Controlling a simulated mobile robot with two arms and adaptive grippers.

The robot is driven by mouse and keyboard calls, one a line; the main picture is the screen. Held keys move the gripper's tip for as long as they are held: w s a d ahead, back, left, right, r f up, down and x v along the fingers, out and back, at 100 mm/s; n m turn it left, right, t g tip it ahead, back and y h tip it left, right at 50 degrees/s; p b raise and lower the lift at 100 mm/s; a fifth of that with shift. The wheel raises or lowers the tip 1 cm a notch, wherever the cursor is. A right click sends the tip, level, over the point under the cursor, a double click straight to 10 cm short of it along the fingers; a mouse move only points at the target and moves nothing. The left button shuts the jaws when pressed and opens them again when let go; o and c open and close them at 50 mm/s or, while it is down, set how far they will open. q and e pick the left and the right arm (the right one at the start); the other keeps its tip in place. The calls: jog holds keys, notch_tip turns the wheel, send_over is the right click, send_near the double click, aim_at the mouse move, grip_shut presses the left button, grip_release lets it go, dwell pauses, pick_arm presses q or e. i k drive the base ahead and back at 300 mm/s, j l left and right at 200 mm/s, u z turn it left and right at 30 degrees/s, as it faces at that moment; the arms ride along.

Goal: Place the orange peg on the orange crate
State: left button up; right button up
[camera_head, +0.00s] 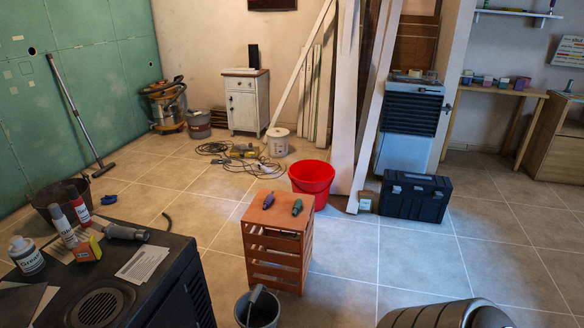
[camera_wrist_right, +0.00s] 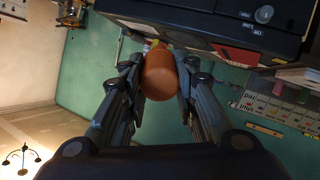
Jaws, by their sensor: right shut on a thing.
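The orange crate (camera_head: 274,260) stands upright on the tiled floor at the centre of the head view. A purple peg (camera_head: 268,200) and a green peg (camera_head: 297,206) lie on its top. In the right wrist view my right gripper (camera_wrist_right: 160,72) is shut on the orange peg (camera_wrist_right: 159,76), a rounded orange cylinder between its two fingers. The crate cannot be made out in the wrist view, and the peg and right gripper do not show in the head view. My left gripper is in neither view.
A grey bucket (camera_head: 259,310) stands in front of the crate, and a red bucket (camera_head: 312,178) behind it. A black toolbox (camera_head: 414,197) sits to the right. A black cabinet (camera_head: 160,283) with bottles stands at left. The floor right of the crate is clear.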

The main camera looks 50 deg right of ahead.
aim_at(286, 200)
jog(key=i+l, duration=0.15)
jog(key=l, duration=0.25)
jog(key=i+l+z, duration=0.1)
jog(key=l, duration=0.35)
jog(key=i+l, duration=0.15)
jog(key=l, duration=0.25)
jog(key=i+l+z, duration=0.1)
jog(key=l, duration=0.3)
jog(key=i+l, duration=0.2)
jog(key=l, duration=0.2)
